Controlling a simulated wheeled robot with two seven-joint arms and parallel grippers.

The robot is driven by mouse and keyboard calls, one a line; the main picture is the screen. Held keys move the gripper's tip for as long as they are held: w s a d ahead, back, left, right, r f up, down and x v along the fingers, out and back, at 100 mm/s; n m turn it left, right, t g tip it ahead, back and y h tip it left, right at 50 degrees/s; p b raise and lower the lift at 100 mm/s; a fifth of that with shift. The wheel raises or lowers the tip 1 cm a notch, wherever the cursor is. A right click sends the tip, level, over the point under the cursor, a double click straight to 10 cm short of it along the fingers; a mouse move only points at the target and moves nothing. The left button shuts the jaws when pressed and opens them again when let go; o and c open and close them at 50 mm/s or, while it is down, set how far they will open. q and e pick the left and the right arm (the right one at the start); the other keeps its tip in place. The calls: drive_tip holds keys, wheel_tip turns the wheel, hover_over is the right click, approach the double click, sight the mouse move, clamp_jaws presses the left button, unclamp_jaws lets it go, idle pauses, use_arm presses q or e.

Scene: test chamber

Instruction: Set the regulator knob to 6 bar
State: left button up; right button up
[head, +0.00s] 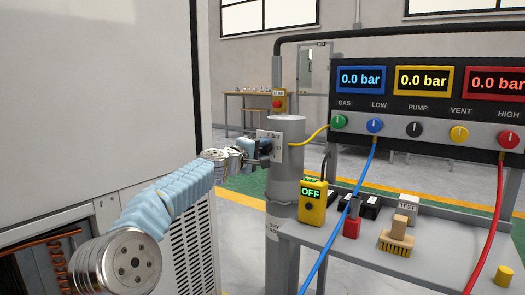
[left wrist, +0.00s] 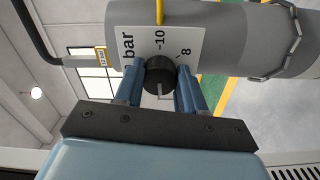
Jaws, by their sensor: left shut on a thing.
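The black regulator knob (left wrist: 160,75) sits in front of a white scale plate (left wrist: 186,38) on a grey cylinder, with "bar", "10" and "8" readable. A light pointer line runs down the knob's face toward my palm. The 6 mark is hidden, so I cannot tell which value it points to. My left gripper (left wrist: 160,88) has its two blue fingers on either side of the knob, shut on it. In the head view my left gripper (head: 258,150) reaches the plate (head: 270,140) on the upright cylinder (head: 285,185); the knob is hidden there. My right gripper is not in view.
A panel (head: 425,100) on the right has three displays, with 0.0 bar readable on each, above several coloured knobs. A yellow box (head: 312,203) reading OFF, a brush (head: 397,240) and a red-and-grey part (head: 352,222) are around the bench. Hoses hang across its front.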

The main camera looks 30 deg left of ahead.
use_arm(q)
drive_tip(key=n+p, duration=0.1)
drive_tip(key=n, duration=0.5)
drive_tip(key=shift+a+r+n, duration=0.1)
drive_tip(key=shift+r+n, duration=0.05)
drive_tip(key=shift+n, duration=0.15)
drive_tip(key=n+p, duration=0.1)
drive_tip(key=n, duration=0.3)
drive_tip(key=shift+n+p, duration=0.3)
drive_tip(key=shift+n, duration=0.9)
drive_tip(key=o, duration=1.1)
drive_tip(key=shift+c, duration=0.2)
